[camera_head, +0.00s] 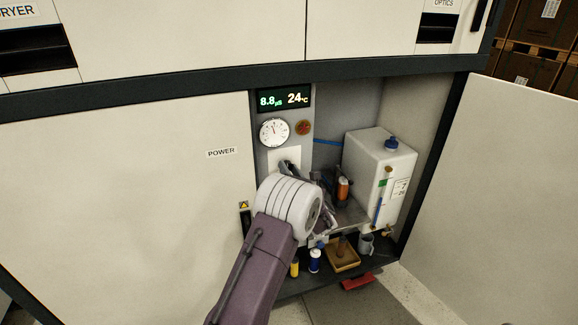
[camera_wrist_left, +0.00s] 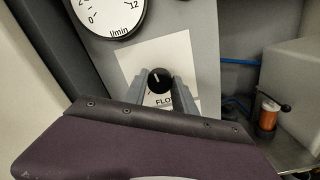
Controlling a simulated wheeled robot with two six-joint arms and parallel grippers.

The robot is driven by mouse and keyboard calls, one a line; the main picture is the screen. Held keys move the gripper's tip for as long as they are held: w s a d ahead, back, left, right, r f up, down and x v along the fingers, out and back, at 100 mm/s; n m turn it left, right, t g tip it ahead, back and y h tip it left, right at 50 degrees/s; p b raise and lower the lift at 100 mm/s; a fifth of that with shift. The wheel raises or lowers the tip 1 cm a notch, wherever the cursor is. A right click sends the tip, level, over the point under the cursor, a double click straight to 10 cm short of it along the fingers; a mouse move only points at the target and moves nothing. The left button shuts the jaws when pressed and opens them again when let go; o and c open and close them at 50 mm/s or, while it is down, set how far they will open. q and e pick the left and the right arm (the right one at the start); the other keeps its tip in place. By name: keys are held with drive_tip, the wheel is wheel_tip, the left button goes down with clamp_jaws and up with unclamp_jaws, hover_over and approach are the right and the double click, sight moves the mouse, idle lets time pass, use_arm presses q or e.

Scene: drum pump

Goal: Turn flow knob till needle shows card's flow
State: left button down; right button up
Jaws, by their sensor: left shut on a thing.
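The black flow knob (camera_wrist_left: 160,80) sits on a white plate on the grey panel in the left wrist view, its white mark pointing roughly upward. My left gripper (camera_wrist_left: 161,88) is shut on it, one finger on each side. In the head view my wrist hides the knob. The round white flow gauge (camera_head: 273,132) is above; its dark needle points near the top, but the exact value is too small to read. In the left wrist view only the gauge's lower part (camera_wrist_left: 108,14) shows, marked l/min. A small white card (camera_head: 400,188) with a dark figure is on the white tank.
The white tank (camera_head: 376,170) with a blue cap stands right of the panel. An orange-bodied item (camera_head: 343,188) is beside it. A lit display (camera_head: 284,99) reads 8.8 and 24°C. A tray (camera_head: 342,256), bottles and a mug (camera_head: 366,244) stand below.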

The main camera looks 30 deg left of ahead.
use_arm(q)
drive_tip(key=shift+m+p, duration=0.7)
drive_tip(key=shift+m, duration=0.9)
drive_tip(key=shift+f, duration=0.1)
drive_tip(key=c, duration=1)
unclamp_jaws()
drive_tip(key=v, duration=0.9)
